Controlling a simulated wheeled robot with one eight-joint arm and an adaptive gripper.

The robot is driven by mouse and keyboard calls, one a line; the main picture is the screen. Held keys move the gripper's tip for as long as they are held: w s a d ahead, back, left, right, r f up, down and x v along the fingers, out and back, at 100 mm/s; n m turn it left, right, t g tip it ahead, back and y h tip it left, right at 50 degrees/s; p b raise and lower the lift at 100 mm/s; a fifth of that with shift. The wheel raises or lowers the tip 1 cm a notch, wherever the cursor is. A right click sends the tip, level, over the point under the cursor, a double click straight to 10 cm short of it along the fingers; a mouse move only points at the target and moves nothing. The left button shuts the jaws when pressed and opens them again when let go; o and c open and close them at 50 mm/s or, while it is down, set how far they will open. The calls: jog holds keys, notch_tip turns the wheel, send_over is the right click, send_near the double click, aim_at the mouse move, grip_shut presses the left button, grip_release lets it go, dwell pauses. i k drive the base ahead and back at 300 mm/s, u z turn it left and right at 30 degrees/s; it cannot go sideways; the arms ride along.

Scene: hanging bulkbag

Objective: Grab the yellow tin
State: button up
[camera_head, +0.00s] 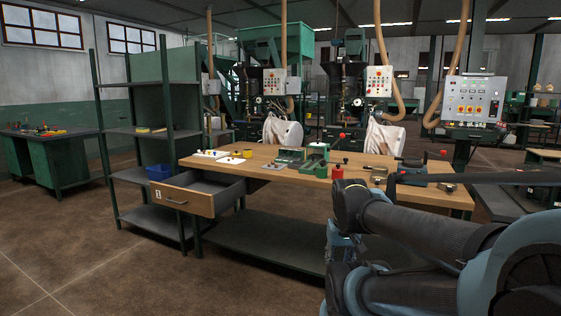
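A wooden workbench (285,172) stands in the middle of the room. My arm fills the lower right, in front of the bench's right part. My gripper cannot be made out in this view.
An open drawer (176,201) juts out below the bench's left end. A dark shelf rack (151,133) with a blue bin (158,172) stands to the left. Green tools and a red canister (337,173) sit along the benchtop. The floor at the front left is clear.

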aim_at(247, 153)
jog(key=u, duration=0.8)
jog(key=i, duration=2.05)
jog(key=z, duration=0.5)
